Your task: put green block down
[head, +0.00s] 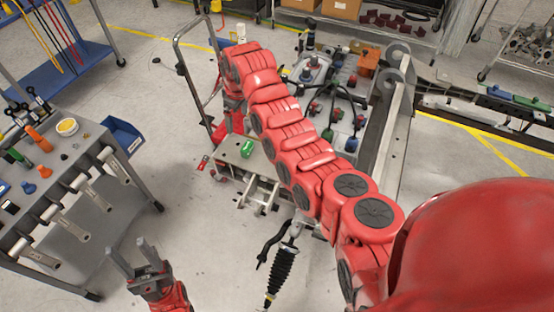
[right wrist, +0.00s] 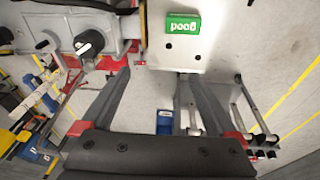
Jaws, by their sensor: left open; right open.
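The green block (head: 247,148) lies on a light metal plate (head: 238,165) at the near left end of the chassis fixture. In the right wrist view the green block (right wrist: 183,24) shows a white label reading "good", upside down, near the top edge. My right gripper (right wrist: 155,75) is open, with nothing between its fingers; the block is beyond its fingertips, apart from them. In the head view my right arm bends over the fixture and its fingers are hard to make out. My left gripper (head: 133,248) is open and empty at the lower left, over the floor.
A grey tool cart (head: 90,150) with handles and small parts stands at the left, a blue bin (head: 122,137) on its side. A black shock absorber (head: 281,268) is below the fixture. A metal rail frame (head: 178,50) rises behind the plate.

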